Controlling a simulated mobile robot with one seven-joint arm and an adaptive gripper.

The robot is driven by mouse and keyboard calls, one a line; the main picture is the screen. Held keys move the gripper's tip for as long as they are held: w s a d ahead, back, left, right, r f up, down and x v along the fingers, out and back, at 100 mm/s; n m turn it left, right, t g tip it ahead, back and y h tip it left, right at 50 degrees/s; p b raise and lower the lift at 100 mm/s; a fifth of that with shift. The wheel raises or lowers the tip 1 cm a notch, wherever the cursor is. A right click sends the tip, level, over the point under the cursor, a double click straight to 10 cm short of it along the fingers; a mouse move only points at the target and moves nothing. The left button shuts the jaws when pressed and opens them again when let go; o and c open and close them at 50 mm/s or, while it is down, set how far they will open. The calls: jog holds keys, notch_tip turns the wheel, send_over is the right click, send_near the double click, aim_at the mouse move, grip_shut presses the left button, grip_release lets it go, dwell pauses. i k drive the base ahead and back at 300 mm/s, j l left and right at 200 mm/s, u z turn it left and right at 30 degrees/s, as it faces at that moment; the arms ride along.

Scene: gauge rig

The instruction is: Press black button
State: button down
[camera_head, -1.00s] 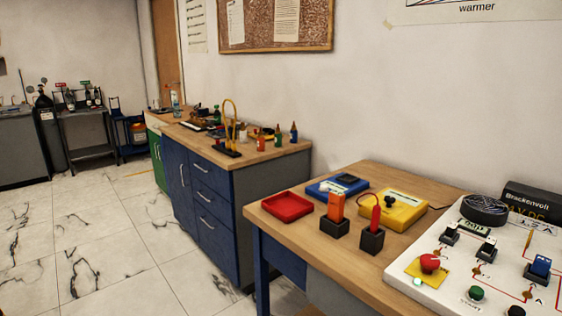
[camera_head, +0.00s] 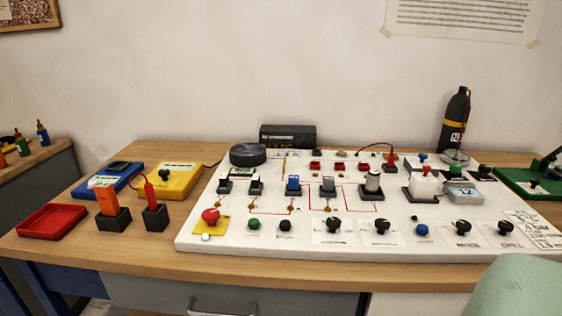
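A white panel board (camera_head: 192,228) lies on the wooden table. Along its front edge, a small black button (camera_head: 284,225) sits just right of a green button (camera_head: 253,224). Several larger black knobs, such as one at the middle (camera_head: 333,226) and one beside it (camera_head: 382,227), stand farther right in the same row. A blue button (camera_head: 421,230) is also in that row. A red mushroom button (camera_head: 210,216) on a yellow base is at the front left corner. My gripper is not in view, and nothing covers the black button.
A red tray (camera_head: 51,221), a blue box (camera_head: 105,182) and a yellow box (camera_head: 172,180) are on the left, with two tools in black holders. A black bottle (camera_head: 455,120) stands at the back right. A pale green shape (camera_head: 520,288) fills the bottom right corner.

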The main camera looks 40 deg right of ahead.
aim_at(285, 224)
jog(key=z, duration=1.8)
